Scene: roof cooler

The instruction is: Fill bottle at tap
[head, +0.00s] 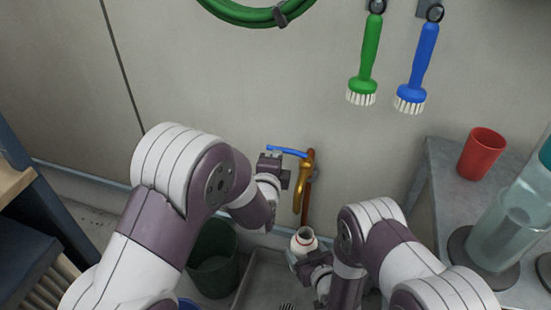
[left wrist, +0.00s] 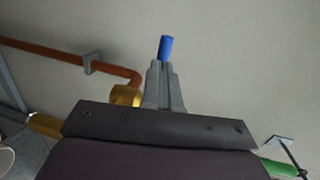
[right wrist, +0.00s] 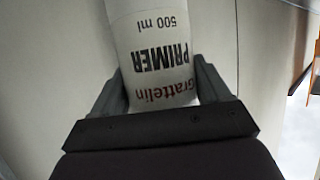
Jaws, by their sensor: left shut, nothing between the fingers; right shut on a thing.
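The brass tap (head: 299,190) is on a copper pipe against the wall and has a blue lever (head: 286,151) at its top. My left gripper (head: 272,163) is shut and empty beside the lever. In the left wrist view, the blue lever end (left wrist: 166,48) shows just beyond the closed fingertips (left wrist: 163,70); whether they touch it I cannot tell. My right gripper (head: 312,264) is shut on the white bottle (head: 303,243), uncapped and roughly upright below the spout. The bottle's "PRIMER 500 ml" label (right wrist: 155,55) shows in the right wrist view. No water stream is visible.
A grey sink (head: 262,275) lies below the tap, with a dark green bucket (head: 213,258) to its left. On the right, a grey counter (head: 440,190) holds a red cup (head: 482,153) and a clear container (head: 505,225). Green (head: 368,50) and blue (head: 420,60) brushes hang above.

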